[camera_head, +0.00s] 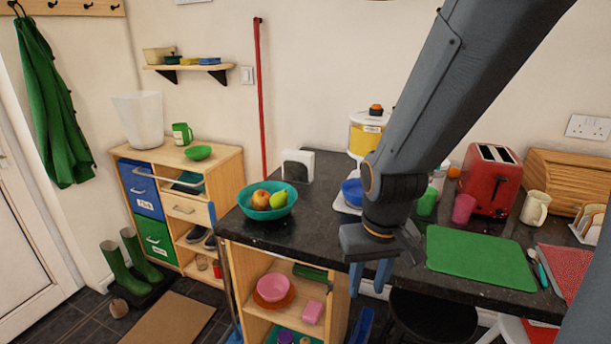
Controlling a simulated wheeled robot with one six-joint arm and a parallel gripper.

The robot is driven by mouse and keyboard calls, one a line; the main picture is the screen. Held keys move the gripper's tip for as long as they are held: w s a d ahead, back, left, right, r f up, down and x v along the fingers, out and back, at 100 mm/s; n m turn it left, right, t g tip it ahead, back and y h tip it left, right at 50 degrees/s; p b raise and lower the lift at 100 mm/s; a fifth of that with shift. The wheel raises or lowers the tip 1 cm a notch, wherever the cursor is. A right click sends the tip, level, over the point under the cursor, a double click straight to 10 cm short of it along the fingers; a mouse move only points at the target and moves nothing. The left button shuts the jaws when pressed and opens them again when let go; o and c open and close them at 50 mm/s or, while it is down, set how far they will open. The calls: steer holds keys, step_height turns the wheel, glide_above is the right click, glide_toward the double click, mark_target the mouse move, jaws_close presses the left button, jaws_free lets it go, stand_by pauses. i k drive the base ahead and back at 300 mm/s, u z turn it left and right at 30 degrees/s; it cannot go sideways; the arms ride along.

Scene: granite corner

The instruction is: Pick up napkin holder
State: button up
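A small white upright holder with a dark front face (298,166) stands at the back left of the dark counter, against the wall. It looks like the napkin holder, but its details are too small to be certain. My gripper (367,284) hangs from the arm at the counter's front edge, right of the holder and nearer the camera. My gripper is apart from the holder.
A teal fruit bowl (267,202) stands in front of the holder. A blue bowl (352,192) and yellow-white canister (366,136) are right of it. A green board (480,256), red toaster (489,180) and cream mug (535,208) occupy the right side. Bare counter (310,225) lies between fruit bowl and arm.

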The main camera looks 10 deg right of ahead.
mark_target(297, 165)
steer(key=u, duration=0.05)
steer(key=k, duration=0.1)
steer(key=u, duration=1.9)
steer(key=i, duration=1.8)
steer(key=z, duration=2.6)
